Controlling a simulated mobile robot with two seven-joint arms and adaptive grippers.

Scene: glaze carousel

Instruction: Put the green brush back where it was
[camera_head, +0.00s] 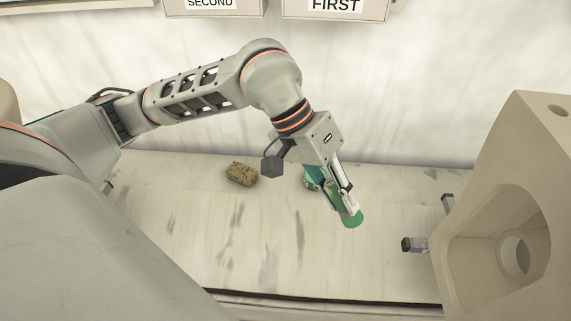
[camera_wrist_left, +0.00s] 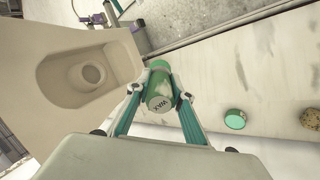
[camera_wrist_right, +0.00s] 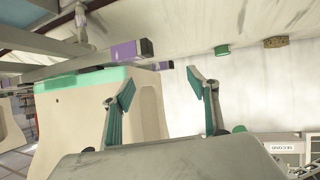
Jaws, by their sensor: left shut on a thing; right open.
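My left gripper (camera_head: 345,201) is shut on a green cylinder (camera_head: 352,220), held over the pale worktop. In the left wrist view the cylinder (camera_wrist_left: 159,90) has a pale end facing the camera that reads "WAX". I cannot make out a brush in any view. A round green thing (camera_wrist_left: 235,119) stands on the worktop; in the head view it (camera_head: 310,181) is partly hidden behind my left gripper, and it also shows in the right wrist view (camera_wrist_right: 222,50). My right gripper (camera_wrist_right: 160,90) is open and empty in its own wrist view.
A speckled brown block, like a sponge (camera_head: 241,174), lies on the worktop (camera_head: 245,240). A large beige hollow body (camera_head: 535,140) stands at right, with purple, dark-ended bars (camera_head: 415,244) beside it. Boxes marked SECOND (camera_head: 212,8) and FIRST (camera_head: 336,10) are at the top.

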